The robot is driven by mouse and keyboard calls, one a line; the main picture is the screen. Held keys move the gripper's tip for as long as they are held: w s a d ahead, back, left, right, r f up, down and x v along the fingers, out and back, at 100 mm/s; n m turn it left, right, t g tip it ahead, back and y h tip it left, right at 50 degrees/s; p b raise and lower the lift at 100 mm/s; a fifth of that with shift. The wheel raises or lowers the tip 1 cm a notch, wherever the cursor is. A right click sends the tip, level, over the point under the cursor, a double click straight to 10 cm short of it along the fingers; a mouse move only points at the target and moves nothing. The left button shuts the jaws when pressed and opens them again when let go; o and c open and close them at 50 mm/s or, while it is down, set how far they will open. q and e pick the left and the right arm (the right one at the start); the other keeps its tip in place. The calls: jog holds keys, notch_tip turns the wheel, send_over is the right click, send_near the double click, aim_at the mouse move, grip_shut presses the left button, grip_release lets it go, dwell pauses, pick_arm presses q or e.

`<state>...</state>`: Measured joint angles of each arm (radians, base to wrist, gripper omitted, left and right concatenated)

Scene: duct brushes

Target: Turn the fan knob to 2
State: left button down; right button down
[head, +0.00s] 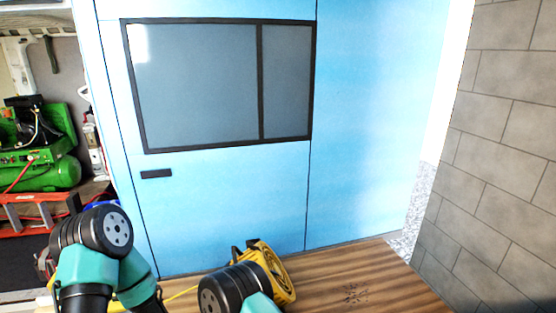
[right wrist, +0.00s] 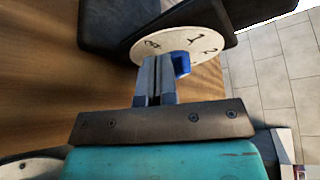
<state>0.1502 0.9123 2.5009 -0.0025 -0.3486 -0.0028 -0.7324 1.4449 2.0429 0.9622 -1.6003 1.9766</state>
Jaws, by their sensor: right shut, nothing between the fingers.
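The yellow fan (head: 285,284) stands on the wooden table in the head view, partly hidden by my right arm. In the right wrist view a round white dial (right wrist: 207,42) carries the marks 1 and 2 and another mark at its left that I cannot read. The blue knob (right wrist: 182,64) is at the dial's near side; which mark it points to is not clear. My right gripper (right wrist: 158,64) is shut and empty, its fingertips just left of the knob and very close; contact cannot be told. My left gripper is not visible.
A yellow cord (head: 180,294) runs left from the fan. A green compressor (head: 45,173) is at far left.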

jog(key=shift+w+d, duration=0.1)
jog(key=shift+d, duration=0.45)
dwell(0.7)
jog(key=shift+w+d+r, duration=0.1)
jog(key=shift+d+r, duration=0.2)
jog(key=shift+r, duration=0.4)
jog(key=shift+a, duration=0.1)
dwell(0.4)
jog(key=shift+a+r, duration=0.2)
jog(key=shift+r, duration=0.05)
jog(key=shift+s, duration=0.2)
jog(key=shift+s+d, duration=0.25)
jog(key=shift+s, duration=0.7)
jog(key=shift+s+d, duration=0.25)
jog(key=shift+s, duration=0.65)
jog(key=shift+s+d, duration=0.25)
jog(key=shift+s, duration=0.7)
